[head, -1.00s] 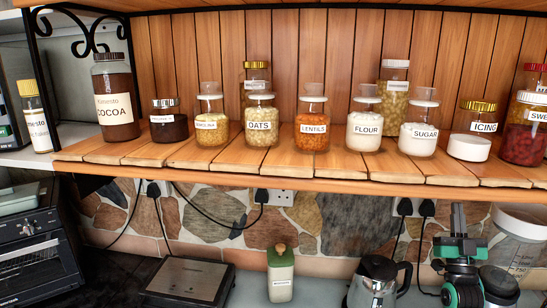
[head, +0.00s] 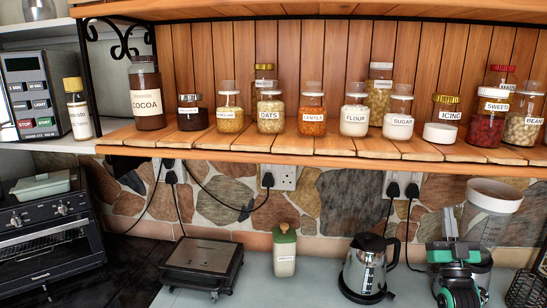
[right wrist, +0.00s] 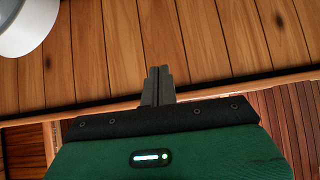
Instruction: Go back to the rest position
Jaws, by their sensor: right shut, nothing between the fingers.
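My right gripper (head: 447,222), green and black, points upward at the lower right of the head view. It is in front of the counter and below the wooden shelf (head: 300,146). In the right wrist view its two grey fingers (right wrist: 157,86) are together with nothing between them, against a background of wooden planks (right wrist: 200,45). My left gripper is not in view.
Labelled jars, such as cocoa (head: 147,95) and flour (head: 354,116), line the shelf. Below stand a kettle (head: 364,267), a green-lidded canister (head: 284,252), a flat grill (head: 202,262) and a toaster oven (head: 45,240). A white-rimmed measuring jug (head: 492,210) is close behind my right gripper.

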